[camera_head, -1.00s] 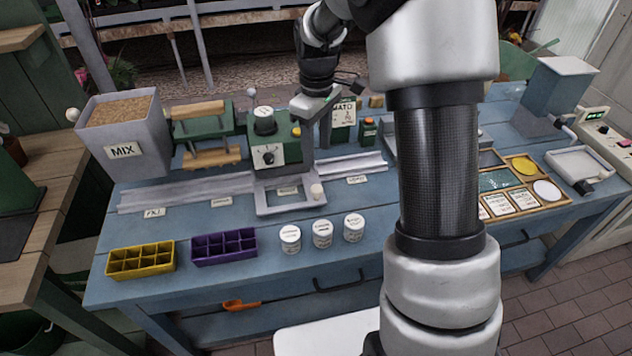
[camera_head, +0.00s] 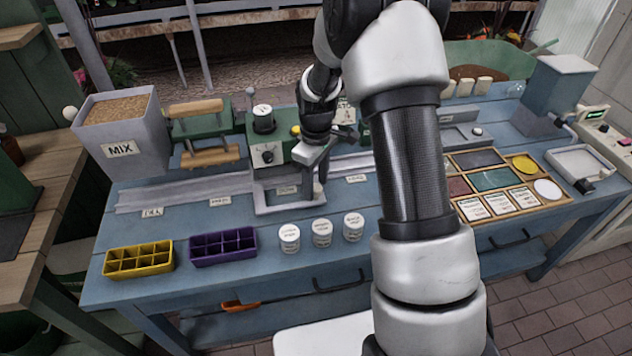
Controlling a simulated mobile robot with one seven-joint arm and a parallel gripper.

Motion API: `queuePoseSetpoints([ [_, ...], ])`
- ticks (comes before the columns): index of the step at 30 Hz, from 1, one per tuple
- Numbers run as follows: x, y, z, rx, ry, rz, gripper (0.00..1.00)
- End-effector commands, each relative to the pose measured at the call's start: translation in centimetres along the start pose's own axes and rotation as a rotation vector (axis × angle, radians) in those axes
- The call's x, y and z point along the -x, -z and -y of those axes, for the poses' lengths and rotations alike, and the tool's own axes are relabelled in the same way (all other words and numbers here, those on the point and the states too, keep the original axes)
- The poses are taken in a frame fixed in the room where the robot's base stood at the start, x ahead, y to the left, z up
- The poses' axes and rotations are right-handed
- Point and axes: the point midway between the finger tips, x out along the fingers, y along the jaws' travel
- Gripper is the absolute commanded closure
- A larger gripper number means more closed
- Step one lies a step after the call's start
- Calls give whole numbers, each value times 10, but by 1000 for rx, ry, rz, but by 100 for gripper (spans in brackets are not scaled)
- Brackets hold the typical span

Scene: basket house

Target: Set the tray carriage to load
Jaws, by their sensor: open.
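The tray carriage (camera_head: 270,210) is a light grey open frame on a long pale rail (camera_head: 180,194) along the bench. It stands in front of the green machine with dials (camera_head: 265,150), beside a small label (camera_head: 287,190). A pale round knob (camera_head: 318,190) is at its right side. My gripper (camera_head: 318,158) is open and empty, just above and behind the knob. Its fingers overlap the carriage's right end in this view, and I cannot tell whether they touch it. Other rail labels stand at the left (camera_head: 152,212) and right (camera_head: 356,179); their words are too small to read surely.
A yellow cell tray (camera_head: 139,258) and a purple one (camera_head: 223,246) lie at the front left. Several white labelled cans, one nearest the left (camera_head: 290,238), stand before the carriage. The MIX hopper (camera_head: 122,140) and green roller press (camera_head: 203,135) stand behind the rail.

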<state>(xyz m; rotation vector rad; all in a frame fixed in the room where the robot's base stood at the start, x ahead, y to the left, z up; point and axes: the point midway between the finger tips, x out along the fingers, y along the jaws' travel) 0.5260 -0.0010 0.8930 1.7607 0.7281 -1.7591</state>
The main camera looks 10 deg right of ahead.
Motion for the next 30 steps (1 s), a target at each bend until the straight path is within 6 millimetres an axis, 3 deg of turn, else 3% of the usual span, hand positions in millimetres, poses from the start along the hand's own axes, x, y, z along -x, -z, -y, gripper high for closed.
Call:
queuePoseSetpoints([
  [1,0,0,0,0,0,0,57],
  [9,0,0,0,0,0,0,100],
  [20,0,-9,-10,-3,-1,0,100],
  [30,0,-60,-60,-8,-1,0,100],
])
